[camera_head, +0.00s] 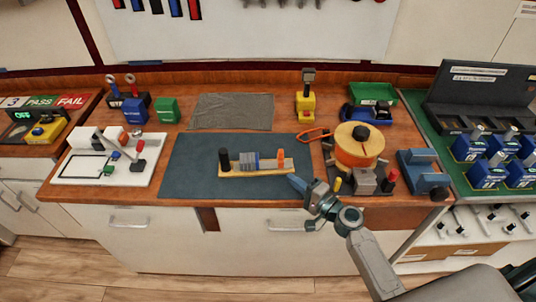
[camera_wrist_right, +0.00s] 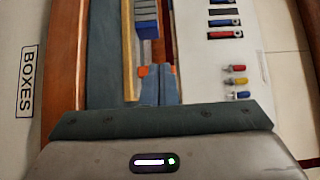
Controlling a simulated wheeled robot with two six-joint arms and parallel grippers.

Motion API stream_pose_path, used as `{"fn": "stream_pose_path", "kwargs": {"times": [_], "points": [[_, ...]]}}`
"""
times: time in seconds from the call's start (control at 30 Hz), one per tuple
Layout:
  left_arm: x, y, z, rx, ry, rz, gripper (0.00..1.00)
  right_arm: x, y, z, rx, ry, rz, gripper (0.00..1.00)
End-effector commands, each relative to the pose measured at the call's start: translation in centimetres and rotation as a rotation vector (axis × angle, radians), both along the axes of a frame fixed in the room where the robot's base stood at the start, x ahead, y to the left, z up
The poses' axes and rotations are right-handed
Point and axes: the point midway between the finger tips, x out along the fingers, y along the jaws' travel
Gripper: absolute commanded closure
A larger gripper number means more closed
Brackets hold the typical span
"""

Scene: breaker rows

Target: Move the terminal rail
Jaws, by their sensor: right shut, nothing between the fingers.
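The terminal rail (camera_head: 236,174) lies on the dark mat near the front of the bench. It is a pale yellow strip with a black post at its left end, grey and blue blocks in the middle and an orange piece near its right end. In the right wrist view, the strip (camera_wrist_right: 130,55) and its blocks (camera_wrist_right: 146,12) show beyond the fingers. My right gripper (camera_head: 296,183) is shut and empty just in front of the rail's right end. In the wrist view its closed fingers (camera_wrist_right: 158,88) partly cover the orange piece. My left gripper is out of view.
The dark mat (camera_head: 195,180) has bare room left of the rail. An orange spool (camera_head: 358,155) and small parts stand to the right, with a blue fixture (camera_head: 421,175) beyond. A white board (camera_head: 75,168) lies at the left. A grey cloth (camera_head: 232,111) lies behind.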

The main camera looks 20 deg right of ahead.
Motion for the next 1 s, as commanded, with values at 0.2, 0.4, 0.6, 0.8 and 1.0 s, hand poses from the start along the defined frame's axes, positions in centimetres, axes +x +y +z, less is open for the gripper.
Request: {"fn": "stream_pose_path", "kwargs": {"times": [0.2,0.4,0.6,0.8,1.0], "points": [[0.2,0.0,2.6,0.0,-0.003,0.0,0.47,4.4,2.4,0.5,0.004,0.0,-0.001,1.0],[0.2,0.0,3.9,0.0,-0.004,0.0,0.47,7.7,4.3,0.4,0.002,0.0,0.0,1.0],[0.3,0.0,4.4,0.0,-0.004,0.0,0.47,9.5,5.2,0.1,0.001,0.0,-0.001,1.0],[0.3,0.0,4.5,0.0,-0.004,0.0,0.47,9.9,5.5,-0.1,-0.001,0.0,0.0,1.0],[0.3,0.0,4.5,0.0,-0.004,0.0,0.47,9.9,5.5,-0.1,-0.001,0.0,-0.001,1.0]]}}
